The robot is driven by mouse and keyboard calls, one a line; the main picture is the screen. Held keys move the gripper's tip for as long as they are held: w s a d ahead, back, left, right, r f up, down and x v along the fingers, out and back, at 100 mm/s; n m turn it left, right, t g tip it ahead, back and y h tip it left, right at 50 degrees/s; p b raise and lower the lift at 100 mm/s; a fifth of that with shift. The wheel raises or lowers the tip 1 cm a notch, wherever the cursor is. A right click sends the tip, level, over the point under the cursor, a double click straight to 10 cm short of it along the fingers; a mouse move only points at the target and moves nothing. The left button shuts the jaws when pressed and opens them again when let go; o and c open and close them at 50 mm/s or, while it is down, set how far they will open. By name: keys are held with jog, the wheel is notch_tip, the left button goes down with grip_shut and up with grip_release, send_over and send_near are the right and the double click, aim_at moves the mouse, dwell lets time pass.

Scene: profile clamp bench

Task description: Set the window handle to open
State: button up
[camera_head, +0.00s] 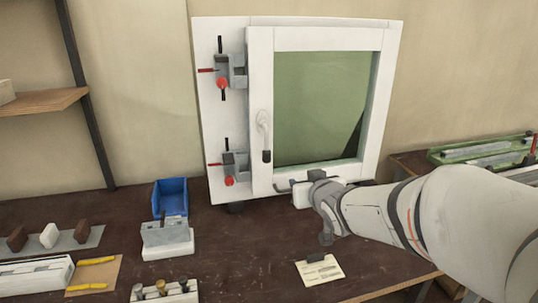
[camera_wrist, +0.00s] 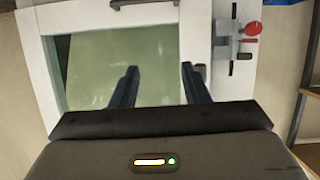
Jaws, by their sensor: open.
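The window handle (camera_head: 264,130) is a white lever with a dark grip end, mounted on the left upright of the white window frame (camera_head: 258,80). It hangs straight down in the head view. My gripper (camera_head: 289,187) is below and right of the handle, near the frame's lower edge, and apart from the handle in that view. In the wrist view my gripper (camera_wrist: 159,72) is open, with nothing between its two dark fingers. The handle's dark end (camera_wrist: 201,70) shows there just beside the right finger; the rest of the handle is mostly hidden.
Two clamps with red knobs (camera_head: 222,83) (camera_head: 229,181) sit on the white board left of the window. A blue bin (camera_head: 171,196) and a grey block on a white base (camera_head: 167,237) stand left on the bench. A card (camera_head: 319,271) lies in front.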

aim_at(268, 154)
jog(key=w+a+r+t+y, duration=0.1)
jog(key=w+a, duration=0.2)
jog(key=w+a+r+n+t+y, duration=0.1)
jog(key=w+a, duration=0.2)
jog(key=w, duration=0.1)
jog(key=w+a+r+n+y, duration=0.1)
jog(key=w+a+y, duration=0.1)
jog(key=w+a, duration=0.1)
jog(key=shift+w+a+t, duration=0.2)
jog(key=shift+a+t, duration=0.2)
jog(key=shift+c, duration=0.3)
jog(key=shift+f, duration=0.1)
grip_shut()
